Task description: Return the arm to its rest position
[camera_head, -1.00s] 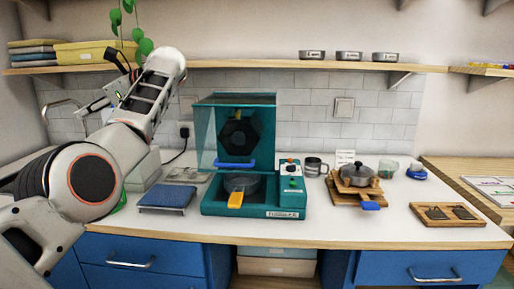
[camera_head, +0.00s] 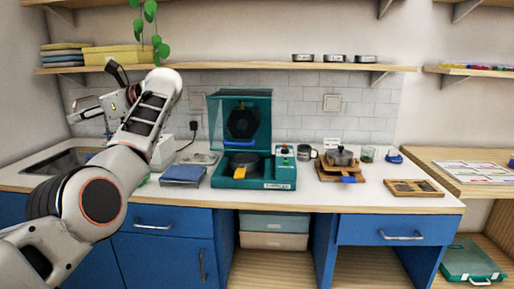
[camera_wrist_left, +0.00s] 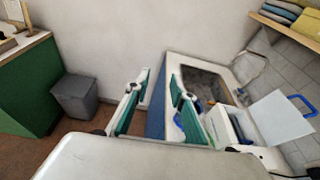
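My left arm (camera_head: 92,200) rises at the left of the head view, with its forearm bent up and back over the counter's left end. My left gripper (camera_wrist_left: 158,88) shows in the left wrist view with its two teal-padded fingers apart and nothing between them. It is above the floor and sink end of the counter, touching nothing that I can see. My right arm and gripper are not in view.
The counter (camera_head: 330,199) holds a teal press (camera_head: 253,184) with its lid up, a blue pad (camera_head: 183,175), a pot (camera_head: 340,156) and a wooden tray (camera_head: 414,194). A wall shelf (camera_head: 230,67) runs above. A grey bin (camera_wrist_left: 76,97) stands on the floor.

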